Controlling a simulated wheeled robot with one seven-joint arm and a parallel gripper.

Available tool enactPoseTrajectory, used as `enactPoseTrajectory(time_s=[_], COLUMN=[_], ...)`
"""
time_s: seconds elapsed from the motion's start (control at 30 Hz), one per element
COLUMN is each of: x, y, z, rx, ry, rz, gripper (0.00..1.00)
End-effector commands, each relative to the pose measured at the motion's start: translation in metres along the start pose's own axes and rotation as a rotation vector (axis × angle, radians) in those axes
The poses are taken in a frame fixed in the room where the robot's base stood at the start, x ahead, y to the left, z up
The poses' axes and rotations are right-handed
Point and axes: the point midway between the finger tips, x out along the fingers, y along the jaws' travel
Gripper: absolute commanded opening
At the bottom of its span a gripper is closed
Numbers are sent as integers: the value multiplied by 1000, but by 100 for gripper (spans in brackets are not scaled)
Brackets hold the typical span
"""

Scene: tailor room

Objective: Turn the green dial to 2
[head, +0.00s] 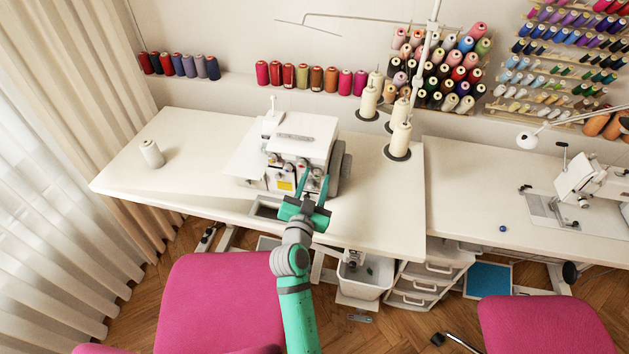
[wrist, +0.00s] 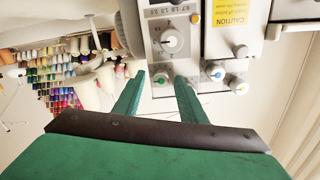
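The white sewing machine (head: 303,136) stands on the white table (head: 385,205). Its front panel is close ahead in the wrist view. My gripper (head: 314,184) is open in front of the machine. Its two green fingers point at the panel, and in the wrist view the green dial shows between their tips. Nothing is held. I cannot tell whether the fingertips touch the dial. The green dial cannot be made out in the head view.
A larger white dial (wrist: 170,41), a blue-centred dial (wrist: 215,72) and a yellow-centred dial (wrist: 239,88) sit nearby on the panel. Thread cones (head: 400,139) stand right of the machine. A white spool (head: 152,154) stands far left. A pink chair (head: 220,305) is below.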

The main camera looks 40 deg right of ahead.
Motion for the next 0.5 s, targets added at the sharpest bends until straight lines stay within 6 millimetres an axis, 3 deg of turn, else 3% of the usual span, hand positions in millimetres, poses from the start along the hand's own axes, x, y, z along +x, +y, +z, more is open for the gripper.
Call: enactPoseTrajectory(time_s=[0.13,0.3,0.5], x=[0,-1,-1], y=[-1,-1,-1], z=[0,0,0], rx=[0,0,-6], ry=[0,0,-1], rz=[-1,-2,-2], gripper=[35,0,0])
